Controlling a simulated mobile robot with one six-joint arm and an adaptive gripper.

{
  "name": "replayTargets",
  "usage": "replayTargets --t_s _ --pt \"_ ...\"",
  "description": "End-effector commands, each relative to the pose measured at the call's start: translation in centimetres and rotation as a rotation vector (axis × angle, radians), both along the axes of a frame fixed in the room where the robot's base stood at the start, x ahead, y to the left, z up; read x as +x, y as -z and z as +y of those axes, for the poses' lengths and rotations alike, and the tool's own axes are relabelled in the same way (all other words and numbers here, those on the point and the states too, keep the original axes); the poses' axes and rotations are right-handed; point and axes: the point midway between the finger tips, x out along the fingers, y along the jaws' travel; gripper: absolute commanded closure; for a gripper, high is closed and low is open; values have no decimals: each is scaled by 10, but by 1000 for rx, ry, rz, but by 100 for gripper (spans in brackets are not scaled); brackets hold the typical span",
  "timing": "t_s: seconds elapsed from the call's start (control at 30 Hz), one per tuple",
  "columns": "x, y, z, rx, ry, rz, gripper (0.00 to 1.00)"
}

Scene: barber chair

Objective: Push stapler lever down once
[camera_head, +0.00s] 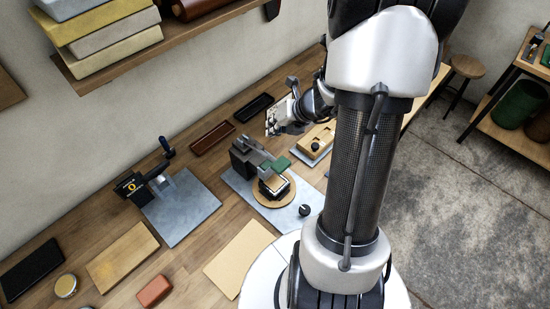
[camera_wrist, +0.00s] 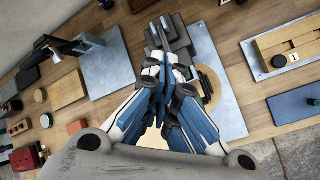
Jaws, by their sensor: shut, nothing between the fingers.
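Two bench devices could be the stapler; I cannot tell for certain which. The middle one, a grey device (camera_head: 252,158) with a green pad (camera_head: 278,166), stands on a pale plate (camera_head: 240,187) over a round tan disc. The left one, a black device (camera_head: 131,187) with a yellow mark and a raised dark-knobbed handle (camera_head: 167,148), stands on a grey plate (camera_head: 185,212). My gripper (camera_head: 276,129) is shut and empty, behind and above the middle device. In the wrist view its fingers (camera_wrist: 163,72) overlap that device (camera_wrist: 174,36) and partly hide it; contact is unclear.
A wooden block fixture (camera_head: 320,138) stands right of the middle device. A brown tray (camera_head: 212,138) and a dark tray (camera_head: 254,107) lie near the wall. A wooden board (camera_head: 122,257), a tan sheet (camera_head: 240,257) and a red block (camera_head: 154,291) lie in front. A shelf (camera_head: 165,40) overhangs the bench.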

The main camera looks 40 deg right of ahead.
Motion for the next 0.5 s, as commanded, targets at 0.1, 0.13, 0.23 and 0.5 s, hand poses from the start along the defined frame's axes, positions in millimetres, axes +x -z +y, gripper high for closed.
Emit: replayTargets --t_s 0.1,0.13,0.23,0.5 --pt "-1 7 0 -1 -1 0 100" --pt "-1 9 0 -1 -1 0 100" --pt "-3 19 0 -1 -1 0 100" --pt "-8 57 -1 -1 -1 0 100"
